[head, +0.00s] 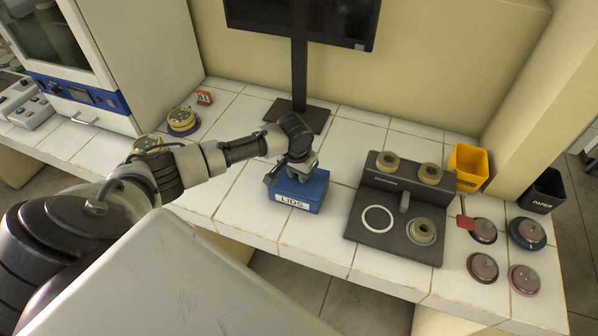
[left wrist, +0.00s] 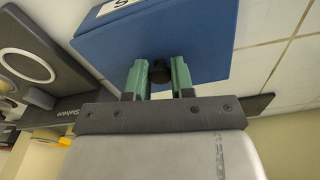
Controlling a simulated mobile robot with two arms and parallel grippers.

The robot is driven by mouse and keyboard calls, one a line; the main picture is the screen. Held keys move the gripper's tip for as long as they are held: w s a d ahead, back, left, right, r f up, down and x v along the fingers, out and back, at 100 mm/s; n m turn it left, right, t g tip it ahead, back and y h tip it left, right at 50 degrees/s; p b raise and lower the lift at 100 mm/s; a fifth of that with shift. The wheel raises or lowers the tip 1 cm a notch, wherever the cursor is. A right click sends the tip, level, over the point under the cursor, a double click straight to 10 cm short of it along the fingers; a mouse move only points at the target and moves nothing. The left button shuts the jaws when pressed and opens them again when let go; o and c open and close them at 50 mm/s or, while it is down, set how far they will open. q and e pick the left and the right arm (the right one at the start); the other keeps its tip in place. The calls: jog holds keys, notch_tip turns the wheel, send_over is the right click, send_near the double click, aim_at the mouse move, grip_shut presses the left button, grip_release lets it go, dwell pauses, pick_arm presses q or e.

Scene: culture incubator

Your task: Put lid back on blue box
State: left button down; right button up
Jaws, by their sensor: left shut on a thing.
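The blue box (head: 297,203) stands on the white tiled bench, its white "LIDS" label facing me. Its blue lid (left wrist: 205,40) fills the upper middle of the left wrist view and has a dark round knob (left wrist: 159,71) on top. My left gripper (head: 300,174) is over the box in the head view. Its green fingers (left wrist: 159,78) are shut on the knob, one on each side. In the head view the lid lies at the top of the box, but the gripper covers part of it, and I cannot tell if it is fully seated. My right gripper is not in view.
A dark device (head: 362,239) with several round rings stands to the right of the box. Round dishes (head: 482,267), a yellow bin (head: 467,165) and a black paper bin (head: 541,193) are further right. A monitor stand (head: 299,80) is behind; an incubator (head: 130,50) is left.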

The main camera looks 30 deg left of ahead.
pick_arm(q)
jog(key=shift+p, duration=0.45)
dwell(0.5)
jog(key=shift+c, duration=2)
grip_release()
jog(key=shift+r, duration=0.1)
notch_tip(320, 180, up, 5)
jog(key=p, duration=0.5)
jog(key=shift+p, duration=0.35)
jog(key=shift+r+p, duration=0.95)
grip_shut()
